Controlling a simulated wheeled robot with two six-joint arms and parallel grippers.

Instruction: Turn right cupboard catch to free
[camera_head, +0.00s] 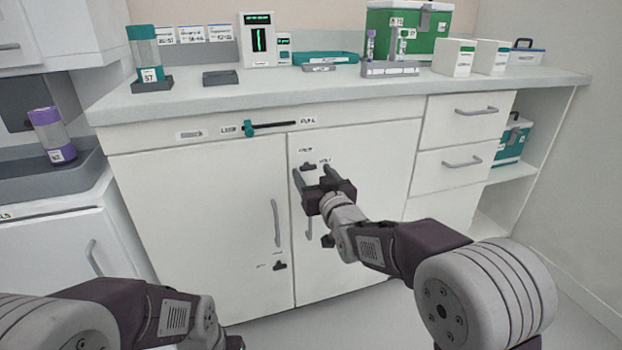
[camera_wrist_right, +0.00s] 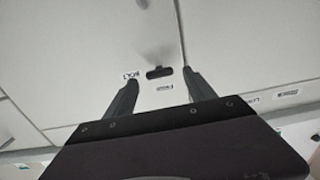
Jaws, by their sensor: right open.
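The right cupboard catch (camera_head: 308,166) is a small dark piece near the top of the right cupboard door (camera_head: 372,150). A FREE label sits above it and a BOLT label to its right. In the right wrist view, which is upside down, the catch (camera_wrist_right: 158,72) is a dark bar lying level, with BOLT at its left and FREE below. My right gripper (camera_head: 312,170) is open in front of the catch. Its fingers (camera_wrist_right: 160,78) stand either side of it, with nothing between them; contact is not visible.
The left cupboard door (camera_head: 200,220) has a handle (camera_head: 276,222) and a low dark catch (camera_head: 280,265). A slider with a teal knob (camera_head: 249,128) runs above the doors. Drawers (camera_head: 468,115) are at right. The counter (camera_head: 330,88) holds several boxes and tubes.

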